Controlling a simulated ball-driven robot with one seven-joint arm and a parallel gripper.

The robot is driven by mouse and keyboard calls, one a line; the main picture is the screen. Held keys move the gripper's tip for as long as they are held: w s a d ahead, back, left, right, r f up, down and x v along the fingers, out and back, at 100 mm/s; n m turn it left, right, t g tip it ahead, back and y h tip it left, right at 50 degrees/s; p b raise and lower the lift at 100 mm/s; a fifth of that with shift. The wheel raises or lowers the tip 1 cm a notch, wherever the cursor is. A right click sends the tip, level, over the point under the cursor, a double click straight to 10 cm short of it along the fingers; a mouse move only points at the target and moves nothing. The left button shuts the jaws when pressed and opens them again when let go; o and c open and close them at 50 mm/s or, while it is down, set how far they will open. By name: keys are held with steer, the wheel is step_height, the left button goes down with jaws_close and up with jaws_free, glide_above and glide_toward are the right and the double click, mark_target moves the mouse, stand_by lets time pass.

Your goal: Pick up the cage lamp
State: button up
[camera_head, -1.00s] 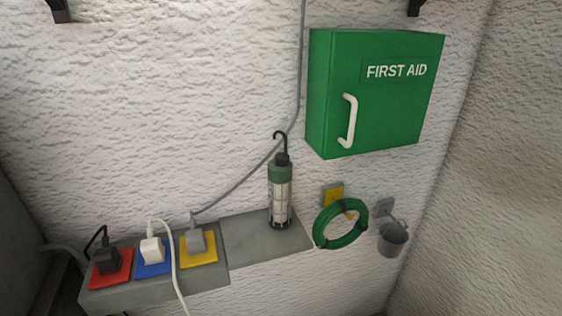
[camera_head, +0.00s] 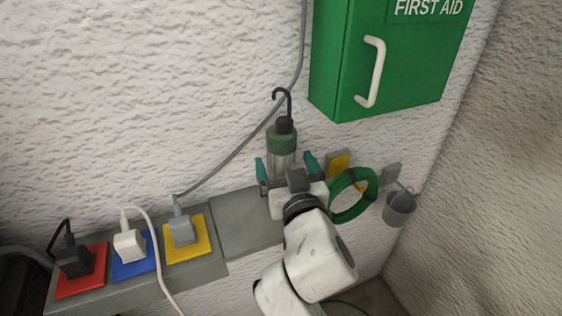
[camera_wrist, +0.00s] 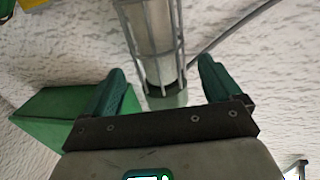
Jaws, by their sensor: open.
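The cage lamp (camera_head: 282,138) stands upright on the grey ledge, with a green collar, a clear caged tube and a black hook on top. In the wrist view the caged tube (camera_wrist: 155,35) runs between my fingers, with its green collar lower down. My gripper (camera_head: 286,163) is open in front of the lamp, one teal finger on each side of it. In the wrist view a gap shows on both sides between the fingers (camera_wrist: 162,70) and the cage. My gripper and wrist hide the lamp's base in the head view.
A green first aid box (camera_head: 400,60) hangs above right; it also shows in the wrist view (camera_wrist: 60,115). A green coil (camera_head: 365,205) and a small bucket (camera_head: 400,210) hang right. Plugs sit on red, blue and yellow plates (camera_head: 200,245) at left. A grey cable (camera_head: 235,145) runs behind.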

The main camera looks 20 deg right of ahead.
mark_target(279, 152)
steer(key=shift+w+d+f+p, duration=0.15)
steer(key=shift+w+p, duration=0.1)
steer(key=shift+w, duration=0.6)
steer(key=shift+w+d+p, duration=0.15)
steer(key=shift+w+p, duration=0.15)
steer(key=shift+w, duration=0.55)
steer(key=shift+w+d+f+p, duration=0.15)
steer(key=shift+w+p, duration=0.1)
steer(key=shift+w, duration=0.6)
steer(key=c, duration=1.4)
steer(key=shift+r, duration=0.15)
steer(key=shift+c, duration=0.6)
